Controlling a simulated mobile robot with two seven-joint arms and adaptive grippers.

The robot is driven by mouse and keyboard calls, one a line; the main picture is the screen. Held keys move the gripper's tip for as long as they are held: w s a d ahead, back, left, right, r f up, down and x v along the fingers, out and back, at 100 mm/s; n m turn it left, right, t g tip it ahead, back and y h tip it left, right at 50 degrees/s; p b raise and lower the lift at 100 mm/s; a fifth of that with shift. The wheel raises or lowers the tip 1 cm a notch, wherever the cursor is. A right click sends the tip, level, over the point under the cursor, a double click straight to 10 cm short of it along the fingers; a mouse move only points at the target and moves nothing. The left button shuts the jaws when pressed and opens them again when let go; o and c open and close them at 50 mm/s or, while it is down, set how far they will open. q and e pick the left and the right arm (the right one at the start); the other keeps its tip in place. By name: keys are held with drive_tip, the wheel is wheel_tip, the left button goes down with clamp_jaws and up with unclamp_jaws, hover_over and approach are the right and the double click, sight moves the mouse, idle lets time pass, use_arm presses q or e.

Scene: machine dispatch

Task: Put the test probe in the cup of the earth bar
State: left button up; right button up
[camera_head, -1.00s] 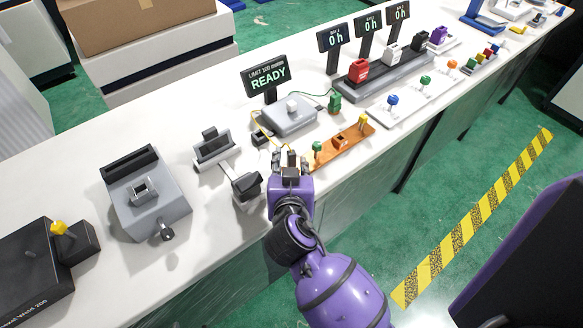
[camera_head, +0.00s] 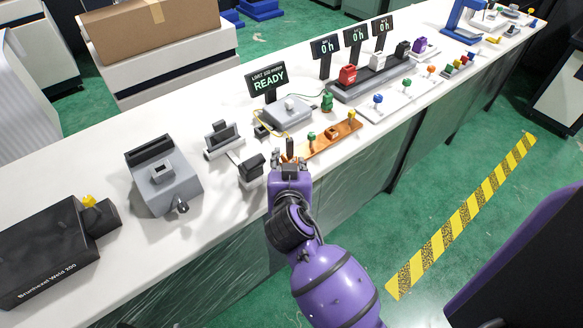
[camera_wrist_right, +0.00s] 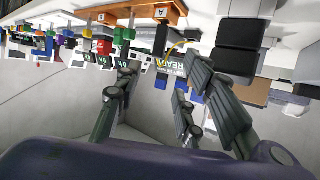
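The earth bar (camera_head: 322,142) is an orange-brown strip near the table's front edge, with a green post, a yellow post and a small orange-brown cup (camera_head: 332,132) between them. The bar also shows upside down in the right wrist view (camera_wrist_right: 150,9). A dark upright piece (camera_head: 290,147), apparently the test probe, stands left of the bar near a yellow lead; it seems to be the dark block (camera_wrist_right: 160,38) in the wrist view. My right gripper (camera_head: 289,163) is at the front edge just before it. Its fingers (camera_wrist_right: 163,75) are spread, with nothing seen clamped. My left gripper is out of view.
The grey tester (camera_head: 288,117) with its READY sign (camera_head: 268,77) stands behind. A black-topped clamp (camera_head: 251,170) stands close left of the gripper. A grey machine (camera_head: 170,190) and a black welder (camera_head: 45,260) are farther left. Posts on a white plate (camera_head: 400,98) are to the right.

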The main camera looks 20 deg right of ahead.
drive_tip(key=s+d+f+n+g+y, duration=0.2)
drive_tip(key=s+f+n+g+y, duration=0.1)
drive_tip(key=s+f, duration=1.1)
drive_tip(key=s+d+f, duration=0.1)
drive_tip(key=s+f, duration=0.3)
drive_tip(key=s, duration=0.2)
drive_tip(key=s+d+f+g+y, duration=0.1)
drive_tip(key=s+f, duration=0.4)
drive_tip(key=s, duration=0.2)
drive_tip(key=shift+s+d+n, duration=0.3)
drive_tip(key=shift+d+n, duration=0.05)
drive_tip(key=shift+n, duration=0.05)
drive_tip(key=shift+f, duration=0.1)
drive_tip(key=shift+c, duration=0.5)
